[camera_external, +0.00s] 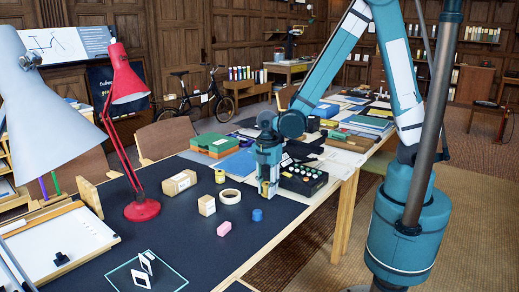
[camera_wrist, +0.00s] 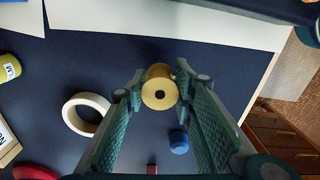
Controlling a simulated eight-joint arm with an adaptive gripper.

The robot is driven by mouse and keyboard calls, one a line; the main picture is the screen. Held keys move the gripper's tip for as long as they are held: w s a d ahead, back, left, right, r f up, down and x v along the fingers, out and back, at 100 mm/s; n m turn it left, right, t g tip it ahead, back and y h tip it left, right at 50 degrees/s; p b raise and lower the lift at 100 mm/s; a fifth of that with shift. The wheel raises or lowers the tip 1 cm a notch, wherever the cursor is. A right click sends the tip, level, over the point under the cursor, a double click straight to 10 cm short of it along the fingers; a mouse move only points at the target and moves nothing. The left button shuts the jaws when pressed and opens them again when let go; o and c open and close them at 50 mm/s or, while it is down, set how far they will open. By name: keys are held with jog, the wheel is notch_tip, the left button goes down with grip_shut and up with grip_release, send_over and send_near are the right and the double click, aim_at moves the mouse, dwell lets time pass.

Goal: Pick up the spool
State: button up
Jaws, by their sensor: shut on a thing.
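The spool (camera_wrist: 159,92) is a tan-yellow roll with a dark centre hole, seen end-on in the wrist view. It sits between the two green-padded fingers of my gripper (camera_wrist: 160,76), near their tips. The gripper is shut on it. In the external view my gripper (camera_external: 268,188) points down over the dark table mat, left of a black case. There the fingers largely hide the spool. I cannot tell for sure whether it touches the mat.
Close by lie a cream tape ring (camera_external: 230,196), a blue cylinder (camera_external: 257,215), a pink block (camera_external: 224,228), a yellow cylinder (camera_external: 220,176) and a small box (camera_external: 207,205). The black case (camera_external: 302,179) stands right. A red lamp (camera_external: 142,208) stands left.

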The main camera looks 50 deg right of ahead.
aim_at(267, 184)
jog(key=shift+r+p, duration=1.05)
jog(key=shift+r, duration=3.15)
